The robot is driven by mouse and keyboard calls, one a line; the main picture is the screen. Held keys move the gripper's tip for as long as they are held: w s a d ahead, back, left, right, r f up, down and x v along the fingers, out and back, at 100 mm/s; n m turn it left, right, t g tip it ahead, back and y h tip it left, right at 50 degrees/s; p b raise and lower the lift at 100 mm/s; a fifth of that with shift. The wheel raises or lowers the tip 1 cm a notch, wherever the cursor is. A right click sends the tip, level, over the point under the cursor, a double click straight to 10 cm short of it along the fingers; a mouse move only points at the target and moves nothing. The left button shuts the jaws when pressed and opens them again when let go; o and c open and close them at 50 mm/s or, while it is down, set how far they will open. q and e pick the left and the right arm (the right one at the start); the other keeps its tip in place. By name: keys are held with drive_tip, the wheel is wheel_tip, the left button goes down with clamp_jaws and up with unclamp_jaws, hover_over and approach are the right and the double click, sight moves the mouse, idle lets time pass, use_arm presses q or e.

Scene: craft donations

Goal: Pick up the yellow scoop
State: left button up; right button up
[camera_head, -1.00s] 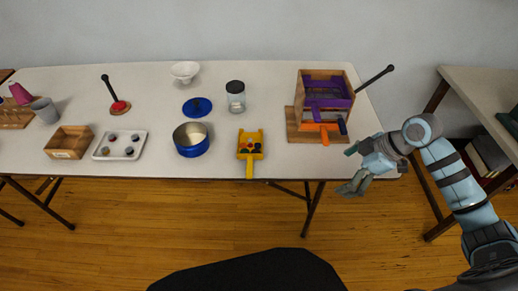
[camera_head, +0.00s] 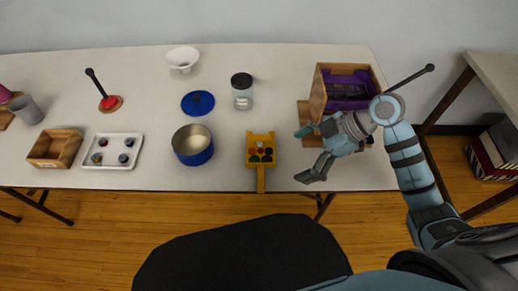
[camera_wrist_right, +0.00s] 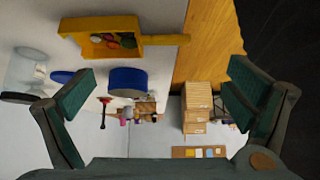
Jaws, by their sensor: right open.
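The yellow scoop (camera_head: 261,138) lies at the front edge of the table, its handle sticking out over the edge toward me. Several small coloured round things lie in its pan. In the right wrist view the scoop (camera_wrist_right: 128,24) shows near the top, its handle pointing right. My right gripper (camera_head: 304,155) is open and empty, to the right of the scoop and apart from it. Its two fingers (camera_wrist_right: 160,90) are spread wide in the wrist view, with the scoop beyond them. My left gripper is not in view.
A blue pot (camera_head: 193,154) stands left of the scoop, with a blue lid (camera_head: 198,97) and a jar (camera_head: 242,101) behind. A wooden box with purple parts (camera_head: 318,96) stands behind my right gripper. A white tray (camera_head: 89,161) and wooden box (camera_head: 38,150) are farther left.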

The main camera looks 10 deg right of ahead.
drive_tip(key=b, duration=0.1)
approach(264, 178)
drive_tip(key=x, duration=0.2)
drive_tip(key=shift+w+a+f, duration=0.1)
drive_tip(key=shift+w+a, duration=0.05)
drive_tip(key=shift+a, duration=0.1)
drive_tip(key=b+x, duration=0.2)
drive_tip(key=x, duration=0.4)
drive_tip(key=shift+a+f, duration=0.1)
drive_tip(key=shift+f, duration=0.25)
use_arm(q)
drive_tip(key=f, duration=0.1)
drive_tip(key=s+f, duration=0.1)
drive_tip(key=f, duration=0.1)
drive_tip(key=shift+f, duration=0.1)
use_arm(e)
drive_tip(key=c, duration=1.4)
